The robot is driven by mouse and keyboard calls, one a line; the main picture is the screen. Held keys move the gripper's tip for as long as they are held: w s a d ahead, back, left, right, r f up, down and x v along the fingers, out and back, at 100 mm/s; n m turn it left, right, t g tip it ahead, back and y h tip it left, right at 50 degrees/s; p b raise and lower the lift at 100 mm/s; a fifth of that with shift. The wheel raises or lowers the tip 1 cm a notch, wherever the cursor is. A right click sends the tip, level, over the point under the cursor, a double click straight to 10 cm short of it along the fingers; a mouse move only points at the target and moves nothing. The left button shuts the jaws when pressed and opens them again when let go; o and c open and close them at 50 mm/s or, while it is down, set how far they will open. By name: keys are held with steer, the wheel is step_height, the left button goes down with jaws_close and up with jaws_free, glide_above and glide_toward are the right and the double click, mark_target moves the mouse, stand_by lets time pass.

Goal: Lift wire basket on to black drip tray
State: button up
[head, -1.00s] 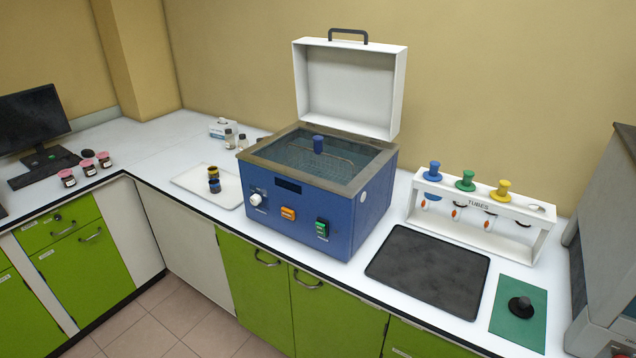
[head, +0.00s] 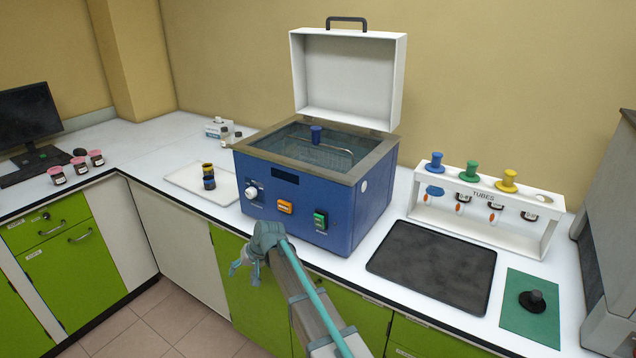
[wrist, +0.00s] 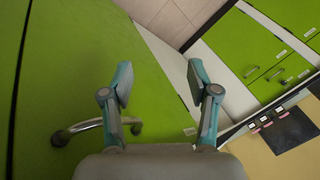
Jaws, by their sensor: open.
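The wire basket (head: 334,152) sits inside the open blue bath (head: 330,207); a blue knob (head: 316,134) stands up at its top, and its lower part is hidden in the bath. The black drip tray (head: 432,266) lies flat and empty on the counter, right of the bath. My gripper (head: 244,272) is in front of the green cabinets, below the counter edge and left of the bath's front, apart from the basket. In the wrist view my gripper (wrist: 158,88) has its two fingers spread with nothing between them.
The bath's white lid (head: 347,80) stands open behind it. A white tube rack (head: 488,212) with coloured knobs and a green mat (head: 531,318) with a black knob are at right. Cabinet handles are close in the wrist view.

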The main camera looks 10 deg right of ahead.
steer(key=w+a+r+t+y+b, duration=0.1)
steer(key=w+a+r, duration=0.2)
steer(key=r, duration=0.3)
steer(key=w+a+r, duration=0.2)
steer(key=a+r, duration=0.1)
steer(key=r, duration=0.4)
steer(key=w+a+r+t+y+b, duration=0.1)
steer(key=w+a+r, duration=0.2)
steer(key=r, duration=0.3)
step_height(320, 180, up, 28)
steer(key=n+h+p, duration=0.3)
steer(key=h+p, duration=0.2)
steer(key=h, duration=0.1)
glide_above(318, 128)
steer(key=s+d, duration=0.1)
steer(key=s, duration=0.2)
steer(key=shift+g, duration=0.3)
steer(key=p+x, duration=0.3)
steer(key=x, duration=0.6)
steer(key=shift+w+a+f, duration=0.15)
steer(key=shift+w+f, duration=0.1)
jaws_close()
